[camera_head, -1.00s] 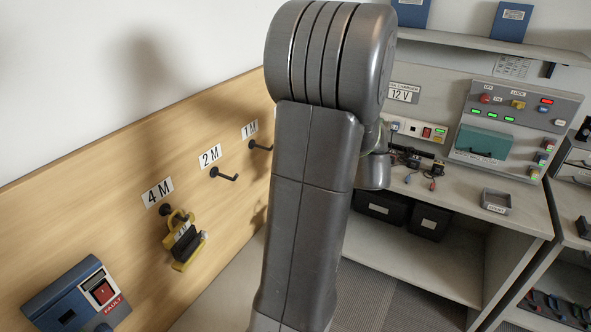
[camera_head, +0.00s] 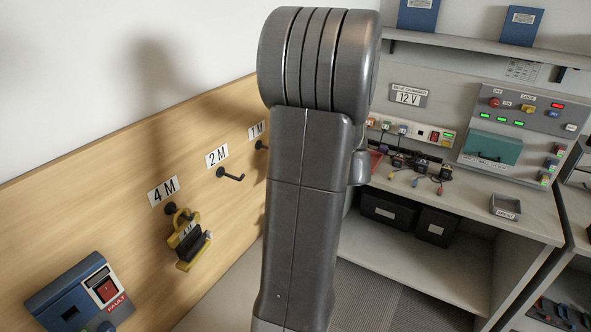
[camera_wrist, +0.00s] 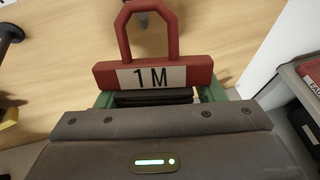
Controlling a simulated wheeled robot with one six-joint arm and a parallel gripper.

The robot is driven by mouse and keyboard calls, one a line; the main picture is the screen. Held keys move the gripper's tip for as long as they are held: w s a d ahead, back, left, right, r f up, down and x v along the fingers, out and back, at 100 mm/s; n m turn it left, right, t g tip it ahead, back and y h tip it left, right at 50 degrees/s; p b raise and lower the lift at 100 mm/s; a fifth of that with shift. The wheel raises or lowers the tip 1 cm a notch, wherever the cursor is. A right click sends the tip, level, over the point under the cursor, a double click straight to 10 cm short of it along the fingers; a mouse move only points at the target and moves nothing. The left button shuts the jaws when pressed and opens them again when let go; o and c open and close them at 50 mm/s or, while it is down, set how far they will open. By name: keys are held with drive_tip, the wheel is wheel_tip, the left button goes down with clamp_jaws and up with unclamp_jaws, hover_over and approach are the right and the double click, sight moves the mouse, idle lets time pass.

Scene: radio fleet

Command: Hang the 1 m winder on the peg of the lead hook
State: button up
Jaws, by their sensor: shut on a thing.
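The red 1 m winder (camera_wrist: 155,76) shows in the wrist view, with a looped handle at its top and a "1 M" label. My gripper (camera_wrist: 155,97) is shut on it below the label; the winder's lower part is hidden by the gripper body. In the head view, my arm hides the gripper and winder. The lead hook's 1 M peg (camera_head: 260,146) is on the wooden board at the arm's left edge, partly hidden. Its label (camera_head: 257,130) shows above it.
The 2 M peg (camera_head: 231,176) is bare. A yellow winder (camera_head: 188,246) hangs on the 4 M peg. A blue fault box (camera_head: 80,296) is at lower left. A bench (camera_head: 470,205) with leads stands at right. A black peg (camera_wrist: 8,34) shows at the wrist view's left edge.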

drive_tip(key=shift+s+a+r+b+x, duration=0.1)
drive_tip(key=shift+a+b+x, duration=0.15)
drive_tip(key=shift+x, duration=0.75)
drive_tip(key=shift+s+a+r+b+x, duration=0.15)
drive_tip(key=shift+b+x, duration=0.1)
drive_tip(key=shift+x, duration=0.75)
drive_tip(key=shift+s+a+b+x, duration=0.15)
drive_tip(key=shift+b+x, duration=0.1)
drive_tip(key=shift+x, duration=0.75)
drive_tip(key=shift+f, duration=0.1)
drive_tip(key=o, duration=1.1)
drive_tip(key=shift+o, duration=0.2)
drive_tip(key=v, duration=1.3)
drive_tip(key=shift+s+d+b, duration=0.2)
drive_tip(key=shift+d+b, duration=0.15)
drive_tip(key=shift+b, duration=0.05)
